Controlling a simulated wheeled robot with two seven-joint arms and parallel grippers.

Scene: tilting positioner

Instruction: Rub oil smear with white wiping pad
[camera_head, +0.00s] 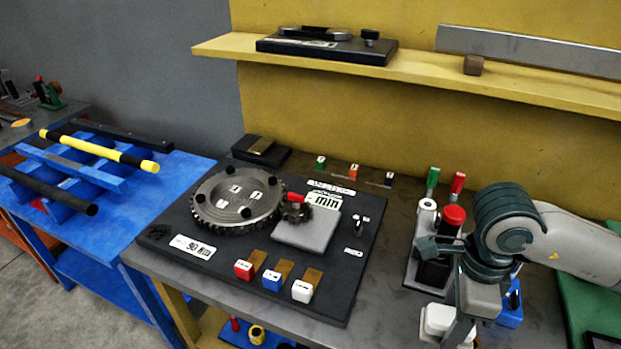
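A white block-like thing (437,318), which looks like the white wiping pad, is at the lower right, on or just above the bench. My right gripper (457,330) points down right beside it and partly covers it. I cannot tell whether the fingers are around the pad or whether they touch it. My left gripper is not in view.
The plate carries a toothed disc (237,199), a grey block (306,231) and red, blue and white blocks along its front. A red-capped black container (453,217) and upright green and red-topped items stand close to my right arm. A yellow shelf (420,68) runs above.

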